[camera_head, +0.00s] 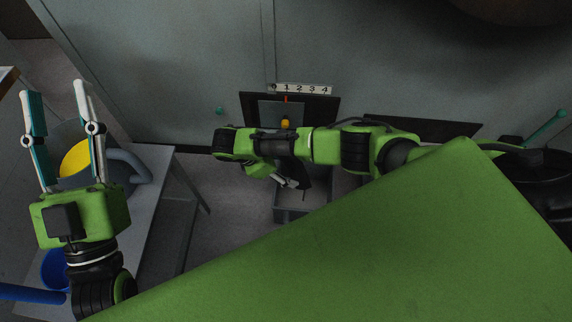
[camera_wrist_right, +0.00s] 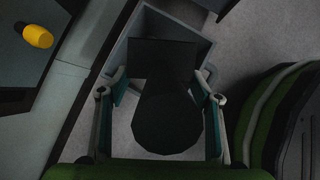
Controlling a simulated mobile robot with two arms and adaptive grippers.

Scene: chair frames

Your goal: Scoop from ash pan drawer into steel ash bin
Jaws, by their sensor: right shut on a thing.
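My right gripper (camera_head: 289,182) reaches in from the right and is shut on a dark scoop (camera_wrist_right: 165,118). In the right wrist view the scoop lies between the two fingers, with a flat squared part beyond a rounded part. The grey ash pan drawer (camera_head: 302,214) is below the right gripper, partly hidden by my arm. Its wall also shows behind the scoop in the right wrist view (camera_wrist_right: 203,52). I cannot tell whether the scoop holds ash. A dark round container (camera_head: 545,190) at the right edge may be the steel ash bin. My left gripper (camera_head: 56,90) is open and empty.
A bench (camera_head: 150,215) at left bears a grey handled vessel (camera_head: 128,168) with something yellow inside and a blue item (camera_head: 55,268). A yellow knob (camera_head: 285,123) is on the dark opening behind my right arm. A numbered strip (camera_head: 302,89) is above.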

